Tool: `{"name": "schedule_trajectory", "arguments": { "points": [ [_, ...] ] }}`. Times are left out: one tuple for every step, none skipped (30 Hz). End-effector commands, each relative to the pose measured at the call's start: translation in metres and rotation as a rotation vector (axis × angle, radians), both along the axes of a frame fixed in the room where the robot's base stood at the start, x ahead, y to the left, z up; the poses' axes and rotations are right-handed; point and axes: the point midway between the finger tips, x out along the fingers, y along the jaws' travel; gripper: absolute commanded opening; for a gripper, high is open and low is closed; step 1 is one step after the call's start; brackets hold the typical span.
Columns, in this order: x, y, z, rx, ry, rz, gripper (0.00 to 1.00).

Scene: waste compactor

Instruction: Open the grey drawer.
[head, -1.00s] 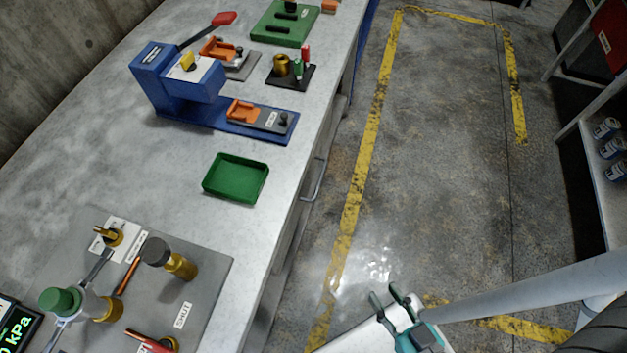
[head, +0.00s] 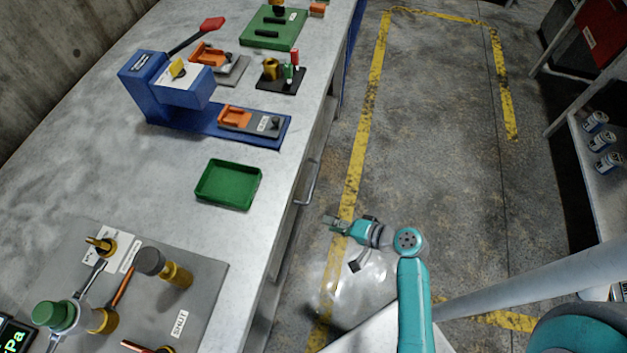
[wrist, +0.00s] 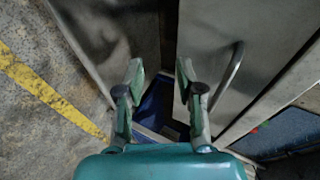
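The grey drawer front (head: 296,205) is on the side of the grey workbench, with a curved metal bar handle (head: 309,184). In the wrist view, the handle (wrist: 230,74) stands on a grey metal panel (wrist: 205,45), right of my fingers. My gripper (head: 334,222) is beside the bench, a little right of the handle in the head view. In the wrist view, my gripper (wrist: 161,80) has its two fingers apart with nothing between them. The handle is outside the fingers. I cannot tell the distance to the panel.
The bench top holds a green tray (head: 229,184), a blue press (head: 165,85) and a grey plate (head: 205,285) with valves. A shelf with cans (head: 600,140) stands at the right. The floor (head: 440,130) between is clear.

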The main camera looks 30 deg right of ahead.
Motion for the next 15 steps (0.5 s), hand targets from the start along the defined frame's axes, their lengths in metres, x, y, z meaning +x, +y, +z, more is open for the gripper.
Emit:
{"name": "schedule_trajectory", "arguments": {
  "points": [
    [0.014,-0.014,0.011,0.040,-0.022,0.017,0.37],
    [0.019,-0.020,0.017,0.067,-0.034,0.032,0.37],
    [0.026,-0.028,0.026,0.099,-0.051,0.053,0.37],
    [0.030,-0.034,0.032,0.121,-0.064,0.070,0.37],
    [0.033,-0.040,0.039,0.141,-0.077,0.086,0.37],
    [0.037,-0.048,0.048,0.166,-0.092,0.109,0.37],
    [0.039,-0.053,0.053,0.181,-0.103,0.124,0.37],
    [0.040,-0.058,0.059,0.196,-0.113,0.137,0.37],
    [0.042,-0.064,0.066,0.210,-0.125,0.155,0.37],
    [0.042,-0.068,0.070,0.220,-0.133,0.165,0.37],
    [0.043,-0.071,0.074,0.228,-0.140,0.176,0.37],
    [0.043,-0.074,0.077,0.236,-0.147,0.186,0.37],
    [0.043,-0.076,0.080,0.240,-0.151,0.194,0.37],
    [0.044,-0.078,0.082,0.243,-0.155,0.199,0.37],
    [0.044,-0.078,0.083,0.247,-0.159,0.203,0.37]
  ]
}}
